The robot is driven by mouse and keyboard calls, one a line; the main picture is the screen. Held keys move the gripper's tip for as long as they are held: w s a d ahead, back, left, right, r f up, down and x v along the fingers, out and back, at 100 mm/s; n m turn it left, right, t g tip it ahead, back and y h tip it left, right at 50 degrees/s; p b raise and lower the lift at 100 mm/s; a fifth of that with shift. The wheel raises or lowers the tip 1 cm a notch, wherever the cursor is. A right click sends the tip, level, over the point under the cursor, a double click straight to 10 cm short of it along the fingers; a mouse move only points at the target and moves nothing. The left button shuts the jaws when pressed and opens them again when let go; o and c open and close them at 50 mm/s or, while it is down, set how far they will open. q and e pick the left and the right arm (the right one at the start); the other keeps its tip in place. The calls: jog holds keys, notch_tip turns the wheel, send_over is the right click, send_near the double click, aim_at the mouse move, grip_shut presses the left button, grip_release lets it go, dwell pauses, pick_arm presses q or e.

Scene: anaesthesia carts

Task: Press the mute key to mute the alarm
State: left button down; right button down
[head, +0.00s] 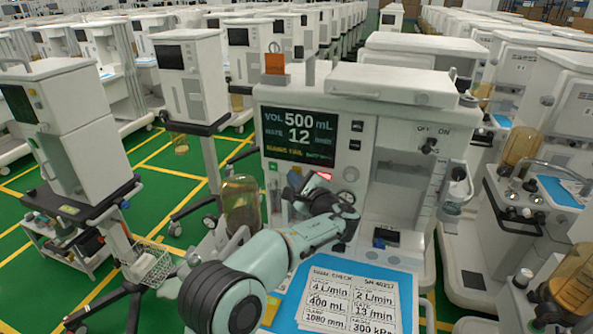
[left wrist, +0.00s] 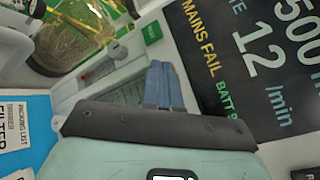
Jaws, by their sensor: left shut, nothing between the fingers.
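The anaesthesia machine's screen (head: 300,133) reads VOL 500 mL, RATE 12 /min and a yellow MAINS FAIL line; it also shows in the left wrist view (left wrist: 255,60). Two small dark keys, an upper one (head: 357,126) and a lower one (head: 354,144), sit right of the screen. Lettering on these is too small to read, so I cannot tell which is the mute key. My left gripper (head: 297,182) is just below the screen; its shut, empty fingers (left wrist: 164,80) show in the left wrist view. My right gripper is out of view.
An amber canister (head: 240,203) stands left of my gripper. A blue-bordered check card (head: 350,300) lies on the worktop below my arm. An ON/OFF knob (head: 429,145) is to the right. Other carts stand on both sides.

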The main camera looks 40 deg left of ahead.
pick_arm(q)
jog(key=shift+w, duration=0.1)
jog(key=shift+w+a+p, duration=0.15)
jog(key=shift+w+p, duration=0.15)
jog(key=shift+w, duration=0.1)
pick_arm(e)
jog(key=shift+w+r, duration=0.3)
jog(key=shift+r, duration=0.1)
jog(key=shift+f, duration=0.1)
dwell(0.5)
pick_arm(q)
jog(key=shift+s+d+b, duration=0.3)
jog(key=shift+s+b, duration=0.45)
jog(key=shift+s, duration=0.15)
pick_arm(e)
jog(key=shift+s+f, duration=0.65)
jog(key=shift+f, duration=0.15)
